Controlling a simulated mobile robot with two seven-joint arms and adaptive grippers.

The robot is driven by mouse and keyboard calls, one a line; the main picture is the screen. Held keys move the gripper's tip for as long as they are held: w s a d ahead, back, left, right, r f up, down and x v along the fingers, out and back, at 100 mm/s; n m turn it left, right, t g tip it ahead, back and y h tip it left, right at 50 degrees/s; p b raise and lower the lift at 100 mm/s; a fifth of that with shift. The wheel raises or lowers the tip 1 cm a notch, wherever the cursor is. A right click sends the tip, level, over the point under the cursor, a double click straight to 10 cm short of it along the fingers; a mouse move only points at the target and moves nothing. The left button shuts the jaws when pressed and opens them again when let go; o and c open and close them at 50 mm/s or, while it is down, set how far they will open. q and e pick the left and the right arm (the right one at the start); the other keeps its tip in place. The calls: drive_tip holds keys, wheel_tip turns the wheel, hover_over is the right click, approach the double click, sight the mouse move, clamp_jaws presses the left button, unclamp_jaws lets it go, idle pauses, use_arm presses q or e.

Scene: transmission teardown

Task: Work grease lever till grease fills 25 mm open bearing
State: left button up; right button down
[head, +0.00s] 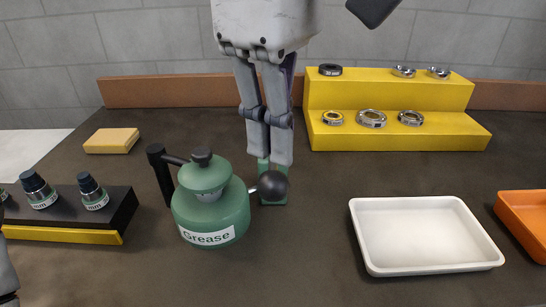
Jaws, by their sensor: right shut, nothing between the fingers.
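A green grease pot labelled "Grease" (211,213) stands upright on the dark bench, with a black handle at its left. Its lever ends in a dark ball (272,184) at the right. My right gripper (277,162) points down behind the ball, its fingers together and empty. A green block-like part (273,199) shows below the fingers, partly hidden by the ball; I cannot tell whether they touch. Several bearings, including a large one (371,118), sit on the yellow stepped stand; their sizes cannot be read. A grey sliver at the lower left edge may be my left gripper (5,272).
An empty white tray (368,236) lies right of the pot, with an orange tray (508,210) beyond it. A yellow sponge-like block (112,141) lies back left. The front middle bench is clear.

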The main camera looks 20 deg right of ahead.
sight(274, 173)
drive_tip(key=shift+f, duration=0.1)
idle(0.3)
drive_tip(key=shift+f, duration=3.75)
drive_tip(key=shift+r, duration=3.9)
wheel_tip(274, 173, up, 5)
